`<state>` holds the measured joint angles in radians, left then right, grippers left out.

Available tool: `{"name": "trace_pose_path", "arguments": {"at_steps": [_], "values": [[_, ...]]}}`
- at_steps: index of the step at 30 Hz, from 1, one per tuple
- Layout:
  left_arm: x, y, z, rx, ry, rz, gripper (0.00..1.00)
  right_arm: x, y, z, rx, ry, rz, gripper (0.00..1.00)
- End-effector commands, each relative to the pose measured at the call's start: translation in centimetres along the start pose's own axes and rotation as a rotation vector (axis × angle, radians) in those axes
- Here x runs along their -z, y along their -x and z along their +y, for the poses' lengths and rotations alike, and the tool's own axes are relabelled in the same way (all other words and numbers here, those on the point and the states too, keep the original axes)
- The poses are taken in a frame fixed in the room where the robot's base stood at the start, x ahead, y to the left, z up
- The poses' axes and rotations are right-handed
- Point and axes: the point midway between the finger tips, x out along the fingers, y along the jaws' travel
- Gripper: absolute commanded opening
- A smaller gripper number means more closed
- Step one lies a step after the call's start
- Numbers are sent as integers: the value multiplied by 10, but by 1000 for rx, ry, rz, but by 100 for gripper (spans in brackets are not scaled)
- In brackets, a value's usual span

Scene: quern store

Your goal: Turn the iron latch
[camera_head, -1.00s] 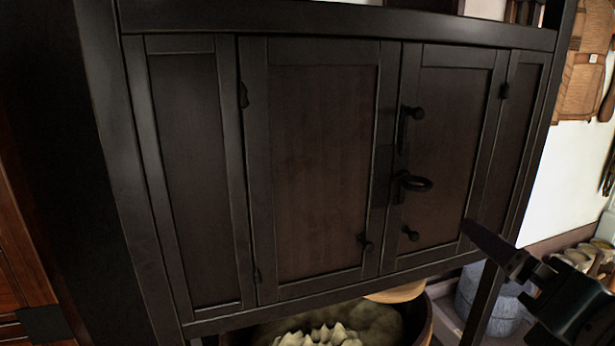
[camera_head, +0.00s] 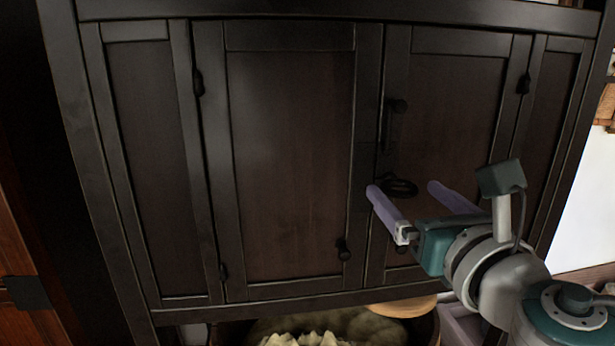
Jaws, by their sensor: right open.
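The iron latch (camera_head: 400,188) is a dark ring-shaped handle on the seam between the two middle doors of a dark wooden cabinet (camera_head: 290,170). My right gripper (camera_head: 405,188) comes in from the lower right. Its two purple fingers are spread wide, one to the left of the latch ring and one to the right, just below it in the picture. I cannot tell whether either finger touches the ring. Nothing is held. My left gripper is not in view.
Below the cabinet are a round container with pale contents (camera_head: 310,338) and a wooden disc (camera_head: 402,306). A reddish wooden piece (camera_head: 15,265) stands at left.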

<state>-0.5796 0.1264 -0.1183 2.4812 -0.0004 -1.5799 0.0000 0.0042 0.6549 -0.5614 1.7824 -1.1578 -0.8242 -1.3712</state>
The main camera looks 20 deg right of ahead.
Motion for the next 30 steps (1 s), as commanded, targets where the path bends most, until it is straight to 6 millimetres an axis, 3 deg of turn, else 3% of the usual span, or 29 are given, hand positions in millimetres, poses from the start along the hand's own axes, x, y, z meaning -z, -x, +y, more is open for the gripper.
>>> {"name": "trace_pose_path", "arguments": {"at_steps": [6, 14, 30], "values": [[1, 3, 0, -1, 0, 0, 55, 0, -16, 0, 1, -2, 0, 95], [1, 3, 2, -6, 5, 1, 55, 1, -17, 0, 0, -2, 1, 95], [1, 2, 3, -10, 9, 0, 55, 1, -17, 0, 0, -2, 1, 35]]}}
